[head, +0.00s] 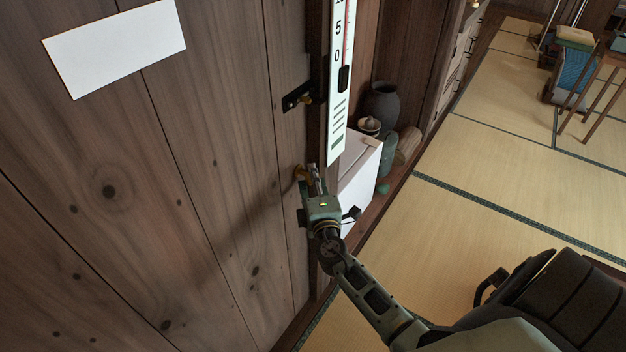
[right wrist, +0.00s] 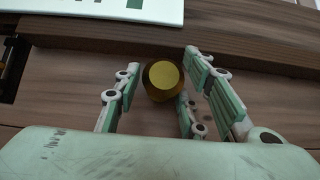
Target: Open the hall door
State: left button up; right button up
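The hall door (head: 150,190) is a wall of dark wooden planks filling the left of the head view; it looks closed. A brass round knob (head: 300,172) sits near its right edge. My right gripper (head: 314,176) is at the knob. In the right wrist view the knob (right wrist: 163,80) lies between the spread fingers of the right gripper (right wrist: 160,100), with a gap visible on the left side. The fingers partly hide the knob in the head view. My left gripper is not in view.
A black latch plate with a brass piece (head: 298,97) is above the knob. A thermometer board (head: 340,80) hangs just right of it. A white box (head: 358,185), a dark vase (head: 382,103) and other jars stand beyond. Tatami floor (head: 500,170) lies open to the right.

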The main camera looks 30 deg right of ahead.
grip_shut()
jog(key=shift+w+r, duration=0.1)
